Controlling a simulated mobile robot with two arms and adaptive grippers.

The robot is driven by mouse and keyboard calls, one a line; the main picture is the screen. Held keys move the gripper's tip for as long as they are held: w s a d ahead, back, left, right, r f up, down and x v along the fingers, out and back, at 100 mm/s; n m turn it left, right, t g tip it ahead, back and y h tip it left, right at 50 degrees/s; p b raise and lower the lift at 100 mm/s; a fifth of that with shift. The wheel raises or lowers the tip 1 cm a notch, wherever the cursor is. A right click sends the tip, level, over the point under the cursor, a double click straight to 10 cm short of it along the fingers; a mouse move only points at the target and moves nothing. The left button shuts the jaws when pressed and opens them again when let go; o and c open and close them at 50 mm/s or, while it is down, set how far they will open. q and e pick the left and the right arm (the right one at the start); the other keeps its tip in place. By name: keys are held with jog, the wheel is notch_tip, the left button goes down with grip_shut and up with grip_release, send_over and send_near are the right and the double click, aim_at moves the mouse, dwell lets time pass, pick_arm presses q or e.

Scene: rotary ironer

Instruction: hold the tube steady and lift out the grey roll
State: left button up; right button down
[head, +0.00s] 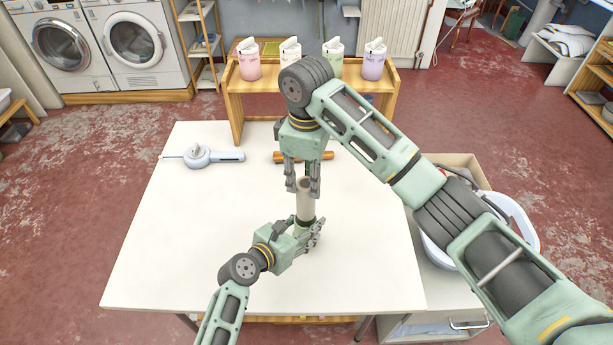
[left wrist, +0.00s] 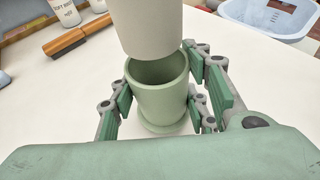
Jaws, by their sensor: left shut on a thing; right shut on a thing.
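The green tube (left wrist: 160,92) stands upright with a flared foot, and its dark inside shows from above. It also shows in the head view (head: 305,224), small and partly covered. My left gripper (head: 313,236) is shut around it from the side, with fingers on both sides in the left wrist view (left wrist: 160,105). The grey roll (head: 305,207) hangs upright over the tube. Its lower end (left wrist: 150,28) is in sight in the left wrist view, at about the tube's rim and over the opening. My right gripper (head: 303,188) points down and is shut on the roll's upper part.
A pale blue-grey tool (head: 202,155) lies at the table's back left. An orange-brown rod (head: 320,156) lies behind my right gripper. A wooden rack (head: 236,98) with several bottles stands at the back edge. A white basin (head: 527,222) is right of the table (head: 170,250), whose left side is clear.

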pick_arm(q)
jog(key=shift+r, duration=0.6)
pick_arm(e)
jog(key=shift+r, duration=0.55)
pick_arm(q)
jog(key=o, duration=1.4)
jog(key=shift+c, duration=0.2)
